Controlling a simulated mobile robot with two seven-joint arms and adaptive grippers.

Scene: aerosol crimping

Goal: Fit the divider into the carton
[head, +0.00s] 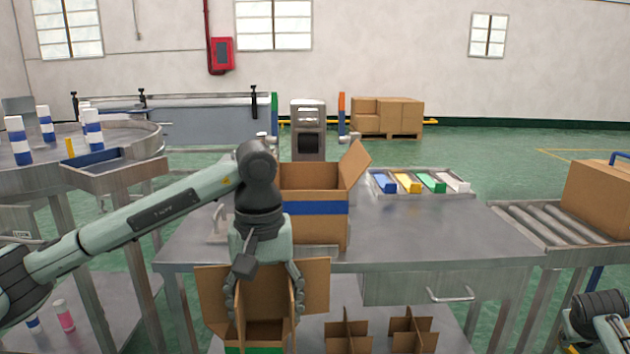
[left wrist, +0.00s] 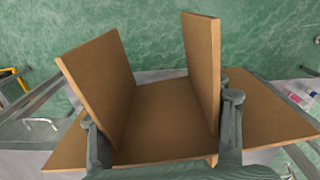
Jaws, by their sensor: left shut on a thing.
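My left gripper (head: 263,295) points down in front of the table. In the left wrist view, two upright panels stand between the fingers (left wrist: 165,130). Below it in the head view is an open carton (head: 252,350) with a green band, cut off by the frame edge. Brown panels that look like its flaps (head: 318,285) spread to both sides. My right gripper's fingers are out of view.
A blue-banded open carton (head: 315,230) stands on the steel table (head: 420,230) behind the gripper. Two crossed cardboard dividers (head: 348,328) (head: 412,328) are on the lower level. A tray of coloured blocks (head: 420,182) lies at the table's back; a roller conveyor (head: 560,225) is right.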

